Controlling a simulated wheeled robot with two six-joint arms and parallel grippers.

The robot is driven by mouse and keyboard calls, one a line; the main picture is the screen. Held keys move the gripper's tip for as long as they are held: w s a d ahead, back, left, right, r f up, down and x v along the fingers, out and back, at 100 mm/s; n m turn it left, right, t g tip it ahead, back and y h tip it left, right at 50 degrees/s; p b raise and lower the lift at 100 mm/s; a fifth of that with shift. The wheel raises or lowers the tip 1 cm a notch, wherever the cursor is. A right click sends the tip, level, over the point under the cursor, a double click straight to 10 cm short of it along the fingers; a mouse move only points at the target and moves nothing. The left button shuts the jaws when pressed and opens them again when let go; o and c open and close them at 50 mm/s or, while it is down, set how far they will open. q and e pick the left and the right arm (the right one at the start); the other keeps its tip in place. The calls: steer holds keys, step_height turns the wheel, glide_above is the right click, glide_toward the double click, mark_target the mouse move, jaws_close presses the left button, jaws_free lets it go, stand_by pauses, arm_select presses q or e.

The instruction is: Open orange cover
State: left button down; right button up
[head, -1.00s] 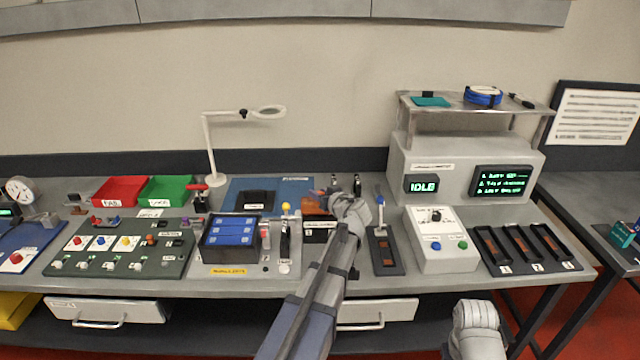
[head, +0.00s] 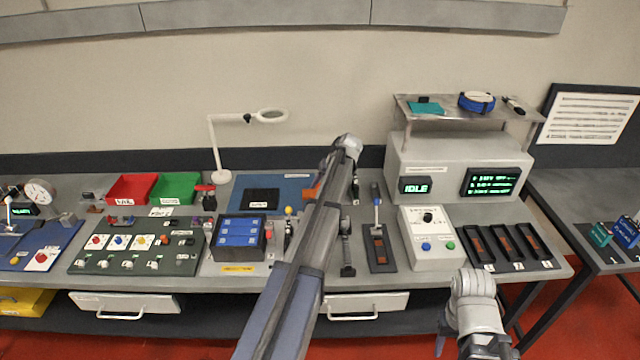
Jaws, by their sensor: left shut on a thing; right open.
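The orange cover (head: 312,189) shows as a small orange patch beside my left forearm, at the right end of the blue mat. It looks raised and tilted. My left gripper (head: 325,168) is at its upper edge and shut on it. My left wrist and forearm hide most of the fingers, much of the cover and what lies under it. My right gripper (head: 455,318) is low at the right, in front of the bench edge. It is open and apart from everything, with its fingers mostly hidden.
A white box with a dial (head: 430,240) and a tray of slots (head: 508,245) stand to the right. A magnifier lamp (head: 216,150) stands behind. Floor in front is free.

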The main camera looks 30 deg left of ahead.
arm_select(q)
steer(key=shift+w+a+f+g+h, duration=0.15)
steer(key=shift+w+a+g+h, duration=0.1)
steer(key=shift+w+g+h, duration=0.35)
steer(key=shift+s, duration=0.2)
steer(key=c, duration=0.6)
jaws_free()
steer(key=p+v, duration=0.7)
steer(key=shift+w+d+r, duration=0.2)
steer(key=shift+r, duration=0.15)
steer(key=shift+f, duration=0.1)
